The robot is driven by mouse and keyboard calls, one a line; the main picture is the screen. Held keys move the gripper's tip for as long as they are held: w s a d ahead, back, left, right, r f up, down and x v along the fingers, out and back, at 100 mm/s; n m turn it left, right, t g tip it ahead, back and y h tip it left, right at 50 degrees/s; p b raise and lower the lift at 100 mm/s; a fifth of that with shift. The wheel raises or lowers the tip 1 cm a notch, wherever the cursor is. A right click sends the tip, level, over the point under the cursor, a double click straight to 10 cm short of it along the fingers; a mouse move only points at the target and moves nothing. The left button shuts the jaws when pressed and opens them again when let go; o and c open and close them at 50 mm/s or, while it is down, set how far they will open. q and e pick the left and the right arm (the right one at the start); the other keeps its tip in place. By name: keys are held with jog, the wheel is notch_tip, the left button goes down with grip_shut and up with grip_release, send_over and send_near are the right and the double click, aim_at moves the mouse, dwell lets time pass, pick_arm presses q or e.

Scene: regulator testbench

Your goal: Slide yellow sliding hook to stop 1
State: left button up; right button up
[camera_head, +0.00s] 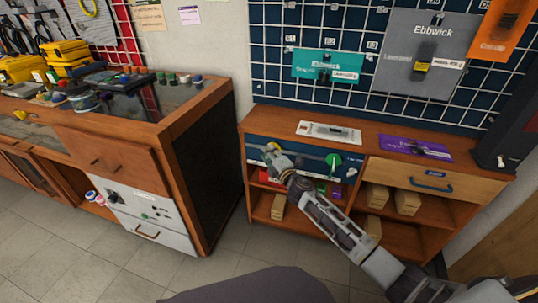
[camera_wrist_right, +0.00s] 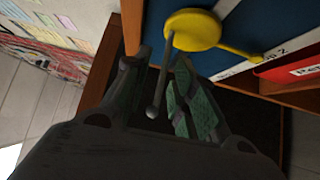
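The yellow sliding hook (camera_head: 272,147) is at the left part of the blue panel (camera_head: 312,164) on the front of the wooden shelf. In the right wrist view it is a yellow round plate (camera_wrist_right: 193,31) with a short yellow arm and a thin rod ending in a ball (camera_wrist_right: 152,112). My right gripper (camera_head: 275,157) is at the hook. In the wrist view its fingers (camera_wrist_right: 157,90) are apart, with the rod between them; I see a gap beside the rod. Finger contact is unclear. A label ending in "P 2" (camera_wrist_right: 272,52) shows beside the hook. My left gripper is not in view.
A green round part (camera_head: 333,159) is further right on the panel. A drawer with a blue handle (camera_head: 431,187) is to its right. Wooden blocks (camera_head: 407,201) lie on shelves below. A wooden cabinet (camera_head: 208,150) stands left, with floor between.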

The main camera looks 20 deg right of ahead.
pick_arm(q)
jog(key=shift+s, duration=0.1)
pick_arm(e)
grip_shut()
jog(key=shift+a, duration=0.1)
pick_arm(q)
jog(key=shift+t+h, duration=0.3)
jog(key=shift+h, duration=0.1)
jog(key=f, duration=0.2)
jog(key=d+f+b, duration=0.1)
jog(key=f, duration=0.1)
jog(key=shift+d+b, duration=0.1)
jog(key=shift+b, duration=0.2)
pick_arm(e)
jog(key=w+a, duration=0.4)
jog(key=a, duration=0.3)
jog(key=shift+w+f, duration=0.25)
jog(key=shift+w, duration=0.15)
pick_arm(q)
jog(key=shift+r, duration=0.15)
pick_arm(e)
jog(key=shift+a, duration=0.15)
